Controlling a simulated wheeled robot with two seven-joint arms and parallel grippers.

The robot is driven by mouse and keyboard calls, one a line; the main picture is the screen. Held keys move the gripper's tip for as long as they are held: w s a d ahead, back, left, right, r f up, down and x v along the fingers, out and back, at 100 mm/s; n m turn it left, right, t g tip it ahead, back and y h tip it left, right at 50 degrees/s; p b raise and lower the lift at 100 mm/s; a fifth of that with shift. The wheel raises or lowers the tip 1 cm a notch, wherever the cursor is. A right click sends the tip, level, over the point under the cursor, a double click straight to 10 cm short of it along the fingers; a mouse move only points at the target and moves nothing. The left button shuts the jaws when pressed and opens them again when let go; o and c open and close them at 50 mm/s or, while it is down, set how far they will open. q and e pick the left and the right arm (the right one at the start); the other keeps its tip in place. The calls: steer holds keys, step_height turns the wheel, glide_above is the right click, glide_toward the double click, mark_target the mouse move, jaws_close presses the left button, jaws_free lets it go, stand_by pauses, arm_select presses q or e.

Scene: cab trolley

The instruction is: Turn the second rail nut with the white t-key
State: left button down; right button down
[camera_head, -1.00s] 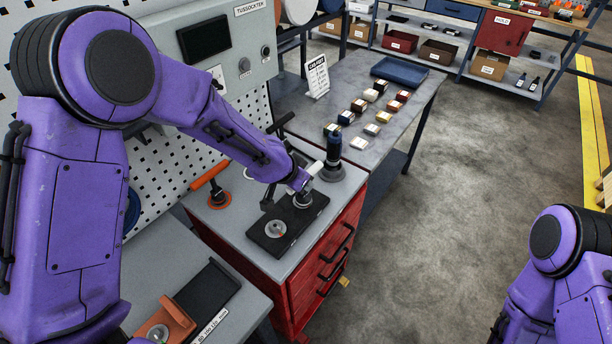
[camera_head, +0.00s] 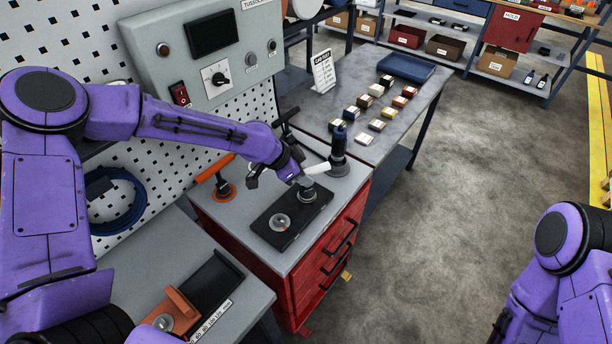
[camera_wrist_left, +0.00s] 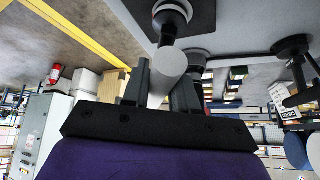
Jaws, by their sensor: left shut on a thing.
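The white t-key (camera_head: 317,169) is in the grip of my left gripper (camera_head: 298,178), over the far end of a black plate (camera_head: 268,232) on the red cabinet. The key's white crossbar sticks out to the right of the fingers. In the left wrist view, the white crossbar (camera_wrist_left: 167,72) lies between the two dark fingers (camera_wrist_left: 160,88). One round metal rail nut (camera_head: 281,222) shows at the near end of the plate. Another round metal piece (camera_head: 307,193) shows just under the gripper, partly covered; I cannot tell how the key sits on it. My right gripper is out of view.
A dark upright tool (camera_head: 338,150) stands close behind the key. An orange-handled tool (camera_head: 222,187) stands to the left, near the pegboard. A grey table (camera_head: 350,95) with several small boxes is behind. The grey cabinet top (camera_head: 240,235) is clear around the plate's near end.

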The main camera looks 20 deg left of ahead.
arm_select(q)
steer(key=shift+s+f, duration=0.15)
steer(key=m, duration=0.1)
steer(key=m+g+h, duration=0.1)
steer(key=a+m+g, duration=0.1)
steer(key=m, duration=0.1)
steer(key=shift+w+f+h, duration=0.1)
steer(key=shift+w+h, duration=0.15)
steer(key=shift+h, duration=0.05)
steer(key=shift+m+g, duration=0.3)
steer(key=shift+m, duration=0.2)
